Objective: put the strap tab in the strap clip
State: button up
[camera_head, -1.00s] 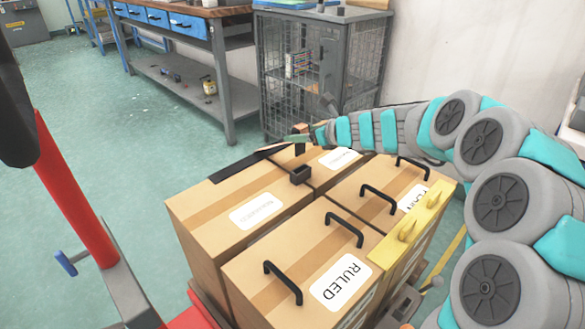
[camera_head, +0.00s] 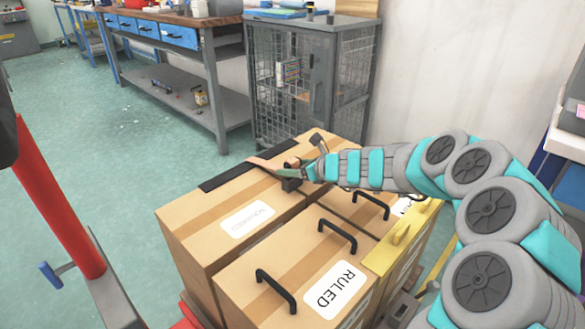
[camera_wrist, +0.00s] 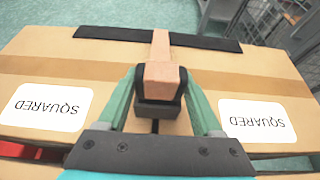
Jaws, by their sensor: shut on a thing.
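The strap tab (camera_wrist: 160,76) is a tan block at the end of a pinkish-tan strap. In the wrist view the strap (camera_wrist: 160,42) runs from a black strip on the box top down to the tab. My gripper (camera_wrist: 161,84) is shut on the tab, with a green finger on each side. The strap clip (camera_wrist: 157,110) is a small black block on the boxes, just below the tab in this view; it also shows in the head view (camera_head: 290,184) beside my gripper (camera_head: 298,168). The tab overlaps the clip's edge; I cannot tell whether it is inside.
Cardboard boxes (camera_head: 205,222) with black handles and labels stand packed together under my arm. A yellow bracket (camera_head: 395,246) sits at their right edge. A mesh cabinet (camera_head: 308,80) and a workbench (camera_head: 222,95) stand behind.

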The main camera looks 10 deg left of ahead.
jog(key=shift+f, duration=0.2)
jog(key=o, duration=1.4)
jog(key=shift+r, duration=0.2)
jog(key=shift+d+r, duration=0.15)
jog(key=shift+d, duration=0.05)
jog(key=v, duration=1.1)
jog(key=shift+s+d, duration=0.2)
jog(key=shift+s, duration=0.05)
jog(key=shift+r, duration=0.1)
